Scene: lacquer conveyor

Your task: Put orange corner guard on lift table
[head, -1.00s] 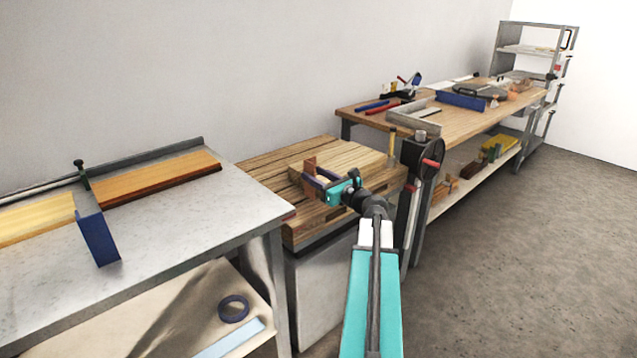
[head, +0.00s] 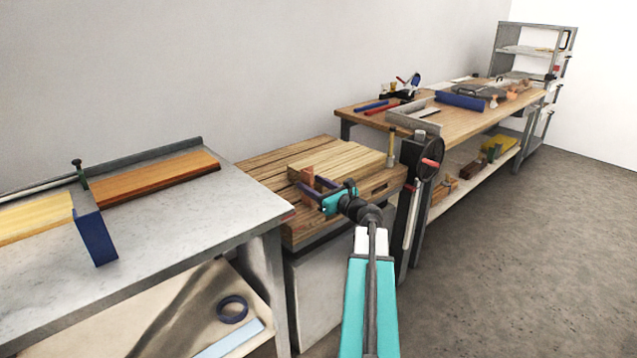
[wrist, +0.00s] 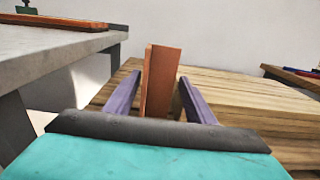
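The orange corner guard (head: 307,173) is a small upright orange-brown angle piece. It also shows in the wrist view (wrist: 161,80), standing between the two purple fingers. The lift table (head: 262,172) is the slatted wooden top in the middle of the head view. The guard is over its front part, in front of a pale board stack. I cannot tell whether its lower end touches the slats; the gripper body hides it in the wrist view (wrist: 161,98).
The pale board stack (head: 345,157) takes up the back right of the lift table. A handwheel post (head: 424,165) stands at its right end. A grey bench (head: 170,222) with a blue stop (head: 98,238) is at left. A long wooden workbench (head: 465,122) is behind right.

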